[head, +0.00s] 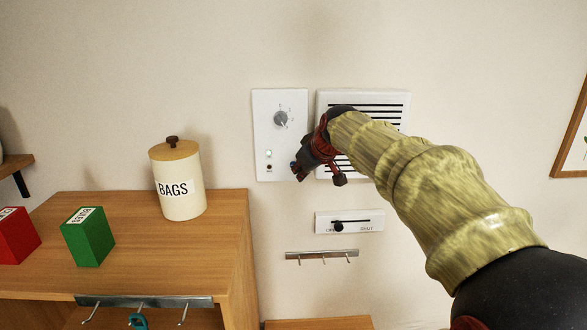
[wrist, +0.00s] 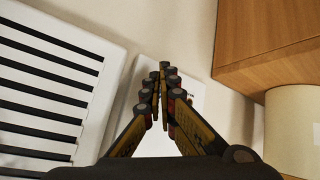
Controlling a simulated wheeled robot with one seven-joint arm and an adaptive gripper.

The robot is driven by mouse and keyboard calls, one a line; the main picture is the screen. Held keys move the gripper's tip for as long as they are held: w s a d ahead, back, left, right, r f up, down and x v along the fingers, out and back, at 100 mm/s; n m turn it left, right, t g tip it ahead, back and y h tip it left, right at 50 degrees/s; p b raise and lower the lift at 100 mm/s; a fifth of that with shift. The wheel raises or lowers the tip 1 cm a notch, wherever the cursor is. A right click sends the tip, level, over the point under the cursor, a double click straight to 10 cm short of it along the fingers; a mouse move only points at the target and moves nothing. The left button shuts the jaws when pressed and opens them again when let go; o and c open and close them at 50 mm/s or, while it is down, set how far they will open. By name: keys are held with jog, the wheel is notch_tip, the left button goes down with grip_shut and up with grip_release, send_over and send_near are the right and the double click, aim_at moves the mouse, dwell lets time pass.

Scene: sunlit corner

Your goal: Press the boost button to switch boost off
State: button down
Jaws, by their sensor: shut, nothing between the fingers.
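A white control panel (head: 263,105) is on the wall, with a grey dial (head: 281,119). Which of these is the boost button, I cannot tell; no label is readable. My gripper (head: 296,172) is at the panel's lower right, to the right of the green light. Its fingers are together and empty in the wrist view (wrist: 160,78), in front of the panel (wrist: 148,62). Whether the tips touch the panel is unclear. My gripper hides part of its lower right.
A slotted vent (head: 365,97) is right of the panel, partly behind my arm. A slider plate (head: 350,222) and hook rail (head: 322,256) are below. A wooden cabinet (head: 140,225) at left bears a BAGS canister (head: 180,190), a green box (head: 88,240) and a red box (head: 15,240).

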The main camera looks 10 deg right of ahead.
jog(key=s+b, duration=0.2)
jog(key=s, duration=0.1)
jog(key=s+a+b, duration=0.1)
jog(key=s, duration=0.1)
jog(key=shift+s, duration=0.2)
dwell(0.3)
jog(key=s+a+f+m+g+h+b, duration=0.1)
jog(key=s+f+m+g+b, duration=0.2)
jog(key=s+f+b, duration=1.8)
jog(key=s+f+m, duration=0.1)
jog(key=s+f, duration=0.7)
jog(key=f, duration=0.2)
jog(key=s+f+m, duration=0.1)
jog(key=s+f, duration=0.7)
jog(key=f, duration=0.3)
jog(key=shift+f+g+b, duration=0.2)
jog(key=shift+g+b, duration=0.2)
jog(key=c, duration=2.5)
grip_release()
jog(key=shift+a, duration=0.1)
